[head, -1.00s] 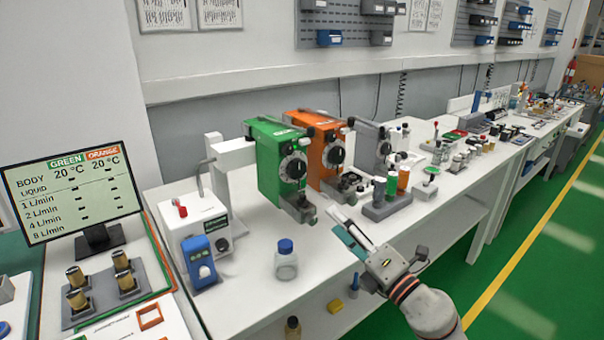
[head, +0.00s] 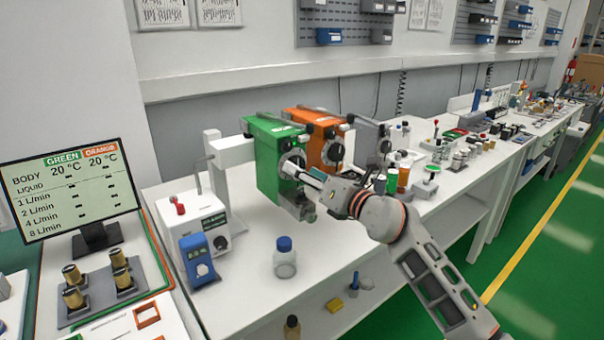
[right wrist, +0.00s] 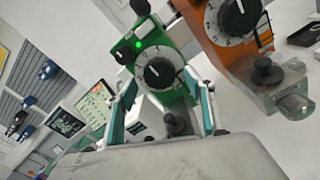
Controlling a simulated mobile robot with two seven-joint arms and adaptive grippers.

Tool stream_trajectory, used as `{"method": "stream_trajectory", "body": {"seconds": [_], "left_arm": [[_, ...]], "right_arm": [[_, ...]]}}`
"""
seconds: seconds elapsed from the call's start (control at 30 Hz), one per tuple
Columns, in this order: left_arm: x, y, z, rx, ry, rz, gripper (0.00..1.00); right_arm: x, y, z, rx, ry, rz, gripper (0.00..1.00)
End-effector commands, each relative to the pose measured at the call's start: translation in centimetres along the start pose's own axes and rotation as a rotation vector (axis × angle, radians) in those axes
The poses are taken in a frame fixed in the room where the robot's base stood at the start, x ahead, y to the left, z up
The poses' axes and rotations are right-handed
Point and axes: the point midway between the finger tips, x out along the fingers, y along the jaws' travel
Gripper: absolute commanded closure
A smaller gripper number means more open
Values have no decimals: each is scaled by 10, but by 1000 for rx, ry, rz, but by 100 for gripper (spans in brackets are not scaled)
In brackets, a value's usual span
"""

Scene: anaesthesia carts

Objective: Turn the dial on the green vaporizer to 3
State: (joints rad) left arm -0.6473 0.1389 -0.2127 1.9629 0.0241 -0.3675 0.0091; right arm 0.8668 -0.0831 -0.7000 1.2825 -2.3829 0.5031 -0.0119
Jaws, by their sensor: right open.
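In the right wrist view my right gripper (right wrist: 160,88) is open, with one finger on each side of the dial in the picture. I see no contact with the knob, and nothing is held. The number the dial is set to is too small to read. My left gripper is out of view.
The orange vaporizer (head: 318,142) stands close on the right. A white device with a blue unit (head: 198,262) and a blue-capped bottle (head: 285,262) are left of and in front of the green one. A monitor (head: 70,190) stands at far left.

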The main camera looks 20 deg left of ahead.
Motion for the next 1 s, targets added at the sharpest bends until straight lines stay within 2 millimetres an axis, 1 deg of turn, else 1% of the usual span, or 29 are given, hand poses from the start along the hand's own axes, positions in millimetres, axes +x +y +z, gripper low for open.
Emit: {"method": "stream_trajectory", "body": {"seconds": [0.1,0.2,0.47,0.5,0.57,0.6,0.63,0.87,1.0], "left_arm": [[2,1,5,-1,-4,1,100],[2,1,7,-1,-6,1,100],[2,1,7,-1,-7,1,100],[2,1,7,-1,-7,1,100],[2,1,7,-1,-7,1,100],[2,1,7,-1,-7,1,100],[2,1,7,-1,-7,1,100],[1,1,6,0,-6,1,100],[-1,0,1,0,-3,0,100]], "right_arm": [[10,0,-1,1,1,0,46],[13,0,-2,2,1,0,46],[14,0,0,1,0,0,46],[14,0,0,1,0,0,51],[14,0,0,1,0,0,67],[14,0,0,1,0,0,77],[14,0,0,1,0,0,85],[14,0,0,-5,0,0,85],[14,1,1,-38,0,-2,85]]}}
